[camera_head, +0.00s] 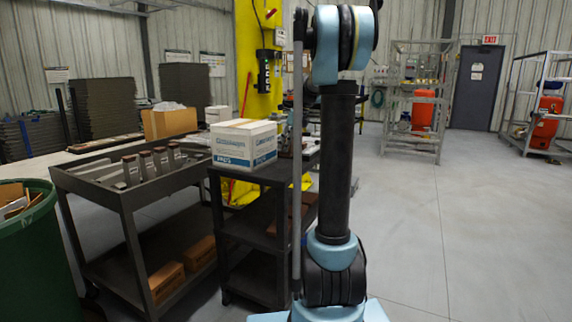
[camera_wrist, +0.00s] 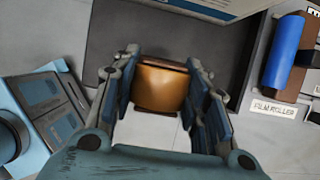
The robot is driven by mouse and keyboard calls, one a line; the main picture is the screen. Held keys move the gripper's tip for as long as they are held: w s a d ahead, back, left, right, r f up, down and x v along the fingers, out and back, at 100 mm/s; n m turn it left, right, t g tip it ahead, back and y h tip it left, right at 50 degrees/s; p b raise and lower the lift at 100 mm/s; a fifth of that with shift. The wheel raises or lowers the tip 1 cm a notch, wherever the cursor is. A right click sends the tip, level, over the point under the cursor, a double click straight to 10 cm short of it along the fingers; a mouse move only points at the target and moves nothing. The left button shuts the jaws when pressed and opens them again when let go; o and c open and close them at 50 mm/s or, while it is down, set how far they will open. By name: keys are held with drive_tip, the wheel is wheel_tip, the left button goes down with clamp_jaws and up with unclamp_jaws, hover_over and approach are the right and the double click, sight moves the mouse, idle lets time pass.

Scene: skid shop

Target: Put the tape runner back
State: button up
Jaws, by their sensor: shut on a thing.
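In the wrist view, my gripper (camera_wrist: 163,100) has its two fingers on either side of a glossy orange-brown block-like thing (camera_wrist: 162,84), and is shut on it. It appears to be the tape runner, but no name shows on it. Its far edge is darker brown. A dark grey panel or recess (camera_wrist: 112,40) lies behind it, and a pale surface shows below it. I cannot tell whether the held thing touches anything beneath. In the head view, the gripper and the held thing cannot be made out.
A blue roll (camera_wrist: 285,48) with a brown part beside it lies by a "FILM ROLLER" label (camera_wrist: 287,107). In the head view, a white carton (camera_head: 244,145) stands on a dark shelf cart (camera_head: 262,180).

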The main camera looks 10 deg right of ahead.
drive_tip(key=shift+f, duration=3.35)
drive_tip(key=o, duration=1.1)
